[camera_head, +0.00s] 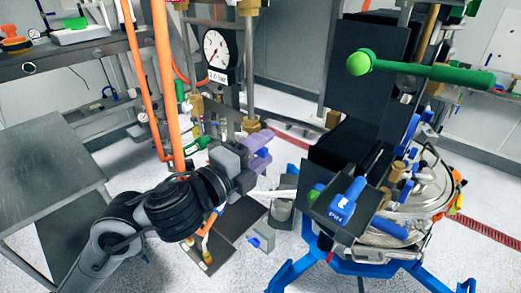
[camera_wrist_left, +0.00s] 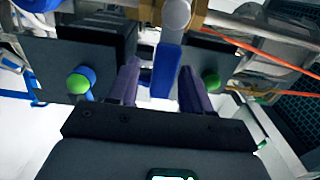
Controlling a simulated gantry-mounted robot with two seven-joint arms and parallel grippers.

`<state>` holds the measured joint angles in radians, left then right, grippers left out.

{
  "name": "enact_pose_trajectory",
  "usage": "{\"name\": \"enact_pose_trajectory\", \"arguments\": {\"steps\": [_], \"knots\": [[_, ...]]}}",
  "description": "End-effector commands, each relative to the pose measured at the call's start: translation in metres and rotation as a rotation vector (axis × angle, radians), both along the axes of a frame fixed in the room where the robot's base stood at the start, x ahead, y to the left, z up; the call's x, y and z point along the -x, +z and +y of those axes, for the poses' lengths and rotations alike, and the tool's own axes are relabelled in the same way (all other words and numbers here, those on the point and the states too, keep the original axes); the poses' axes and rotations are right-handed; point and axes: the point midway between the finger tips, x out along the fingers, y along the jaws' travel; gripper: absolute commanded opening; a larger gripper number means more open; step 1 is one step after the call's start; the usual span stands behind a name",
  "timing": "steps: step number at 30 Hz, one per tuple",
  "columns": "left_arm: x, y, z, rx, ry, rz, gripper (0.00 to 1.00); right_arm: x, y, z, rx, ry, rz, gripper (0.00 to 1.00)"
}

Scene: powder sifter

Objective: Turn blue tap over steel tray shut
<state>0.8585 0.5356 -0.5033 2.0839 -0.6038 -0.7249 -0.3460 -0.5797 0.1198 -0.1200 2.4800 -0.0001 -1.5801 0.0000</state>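My left gripper (camera_head: 262,152) has purple fingers and is at the middle of the head view, below the pressure gauge. In the left wrist view, its two fingers (camera_wrist_left: 160,72) are apart. A blue lever handle (camera_wrist_left: 167,65) hangs between them, below a brass fitting with a grey round end. The handle is close to the right finger, with a gap on the left; I cannot tell whether it touches. My right gripper is not in view.
A blue handle (camera_head: 346,201) on a black bracket and a long green lever (camera_head: 420,70) stand to the right. Orange pipes (camera_head: 161,85) rise beside my left arm. A grey table (camera_head: 45,160) is at the left.

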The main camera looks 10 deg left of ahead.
Motion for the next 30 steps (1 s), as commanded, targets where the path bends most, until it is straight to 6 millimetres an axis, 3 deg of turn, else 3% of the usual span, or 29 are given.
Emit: {"name": "enact_pose_trajectory", "arguments": {"steps": [8, 21, 30], "knots": [[0.008, 0.0, 0.005, 0.0, -0.001, -0.001, 0.49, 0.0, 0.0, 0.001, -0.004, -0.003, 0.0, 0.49], [0.068, 0.0, 0.043, -0.003, 0.0, -0.002, 0.49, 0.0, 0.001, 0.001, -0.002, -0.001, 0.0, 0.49], [0.09, 0.0, 0.058, -0.001, 0.001, -0.001, 0.49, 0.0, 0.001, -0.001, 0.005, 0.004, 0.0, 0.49]]}}
